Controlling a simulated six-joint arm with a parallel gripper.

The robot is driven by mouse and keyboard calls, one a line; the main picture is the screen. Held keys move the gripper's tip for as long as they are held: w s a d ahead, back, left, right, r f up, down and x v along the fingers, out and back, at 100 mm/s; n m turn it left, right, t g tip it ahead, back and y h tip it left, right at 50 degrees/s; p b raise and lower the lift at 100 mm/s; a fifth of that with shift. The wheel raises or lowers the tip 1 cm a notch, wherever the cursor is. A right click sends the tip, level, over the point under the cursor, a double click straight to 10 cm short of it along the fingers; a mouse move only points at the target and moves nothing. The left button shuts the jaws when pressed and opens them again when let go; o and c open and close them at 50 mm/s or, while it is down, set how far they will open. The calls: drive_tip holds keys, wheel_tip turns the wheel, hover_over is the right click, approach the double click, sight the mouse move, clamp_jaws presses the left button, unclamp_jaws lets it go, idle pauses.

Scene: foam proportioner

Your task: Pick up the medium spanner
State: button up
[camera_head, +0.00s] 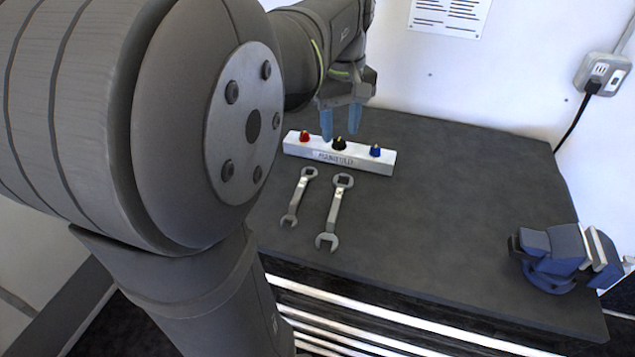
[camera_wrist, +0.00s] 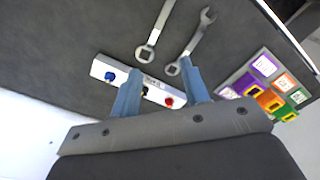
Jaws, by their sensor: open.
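Two grey metal spanners lie on the dark bench top, apart from each other. The larger spanner (camera_head: 335,212) is on the right in the head view, and the smaller spanner (camera_head: 298,197) is to its left. In the wrist view the larger spanner (camera_wrist: 157,30) is on the left and the smaller spanner (camera_wrist: 191,45) on the right. No third spanner shows, so I cannot tell which is the medium one. My gripper (camera_head: 341,132) is open and empty, its blue fingers above the white manifold block, beyond the spanners' ring ends.
The white manifold block (camera_head: 378,162) has red, black and blue knobs. A blue vise (camera_head: 555,255) stands at the bench's right front corner. A board with coloured labels (camera_wrist: 243,79) shows in the wrist view. The bench (camera_head: 470,190) right of the spanners is clear.

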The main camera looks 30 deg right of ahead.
drive_tip(key=f+m, duration=0.2)
drive_tip(key=m, duration=0.6)
hover_over(336, 203)
drive_tip(key=f, duration=1.2)
drive_tip(key=shift+w+d+f, duration=0.1)
drive_tip(key=shift+w+f, duration=0.25)
drive_tip(key=shift+f, duration=0.05)
drive_tip(key=shift+s+f, duration=0.15)
drive_tip(key=shift+f, duration=1.2)
drive_tip(key=shift+s+f, duration=0.15)
drive_tip(key=shift+f, duration=1.15)
clamp_jaws()
drive_tip(key=shift+r, duration=0.1)
